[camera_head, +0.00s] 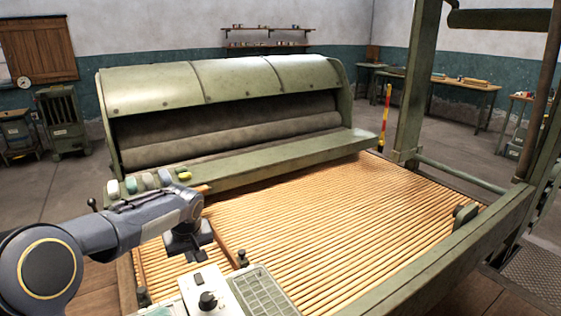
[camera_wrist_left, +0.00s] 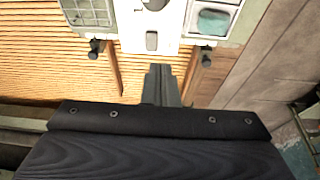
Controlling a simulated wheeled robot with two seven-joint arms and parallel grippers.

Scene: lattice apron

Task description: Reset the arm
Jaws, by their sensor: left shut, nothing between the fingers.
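My left arm comes in from the left in the head view. Its gripper (camera_head: 190,252) points down over the near left part of the slatted lattice apron (camera_head: 330,215). The gripper is shut and empty. In the left wrist view the shut fingers (camera_wrist_left: 161,72) show in the middle, with the wooden slats (camera_wrist_left: 60,70) to their left and the white control box (camera_wrist_left: 150,35) beyond the tips. I cannot tell how high the fingers are above the slats. My right gripper is in neither view.
A green machine with a curved hood (camera_head: 220,82) and a roller stands behind the apron. The white control box (camera_head: 208,296) and a grey gridded tray (camera_head: 262,292) lie near the gripper. A green rail (camera_head: 400,270) and post (camera_head: 411,80) bound the right side. Several coloured objects (camera_head: 148,182) sit on the machine's left ledge.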

